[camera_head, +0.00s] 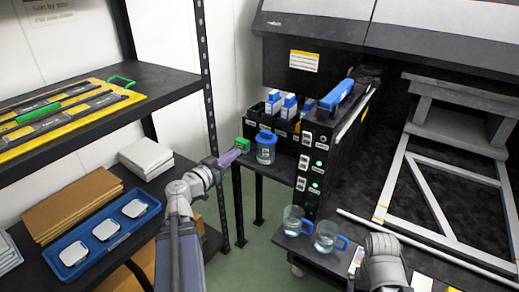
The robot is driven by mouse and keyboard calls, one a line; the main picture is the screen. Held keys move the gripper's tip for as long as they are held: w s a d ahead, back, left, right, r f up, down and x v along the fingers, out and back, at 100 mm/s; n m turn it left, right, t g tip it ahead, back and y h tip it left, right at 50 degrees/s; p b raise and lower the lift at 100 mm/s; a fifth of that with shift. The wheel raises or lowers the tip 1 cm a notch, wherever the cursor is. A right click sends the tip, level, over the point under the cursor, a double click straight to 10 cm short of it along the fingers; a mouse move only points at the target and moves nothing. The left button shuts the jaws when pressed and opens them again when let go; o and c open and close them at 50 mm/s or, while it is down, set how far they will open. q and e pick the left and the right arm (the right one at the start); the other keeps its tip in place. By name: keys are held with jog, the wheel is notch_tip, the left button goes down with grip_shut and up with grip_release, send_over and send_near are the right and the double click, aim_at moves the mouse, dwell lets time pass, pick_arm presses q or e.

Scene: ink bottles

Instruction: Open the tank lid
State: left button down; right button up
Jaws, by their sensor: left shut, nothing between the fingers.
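A black ink tank unit (318,135) stands right of centre, with small lit panels on its front. A long blue lid-like bar (337,94) sits tilted on its top; I cannot tell whether it is the tank lid or how far it is open. A clear jar with a blue cap (265,147) stands on the dark stand left of the unit. My left gripper (236,151) is shut and empty, just left of the jar, close to a small green piece. I cannot tell whether it touches that piece. Only my right arm shows, at the lower right; its gripper is out of sight.
Blue-and-white bottles (289,106) stand in black holders behind the jar. Two clear mugs with blue handles (325,237) stand on a low dark cart. A shelf on the left holds a blue tray (78,267) with white pieces. Green floor shows between shelf and cart.

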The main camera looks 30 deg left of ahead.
aim_at(266, 135)
pick_arm(q)
jog(key=w, duration=1.3)
jog(key=shift+w+d+y, duration=0.2)
jog(key=shift+w+y, duration=0.1)
jog(key=shift+w, duration=0.05)
pick_arm(e)
jog(key=shift+f, duration=0.25)
jog(key=shift+r, duration=0.1)
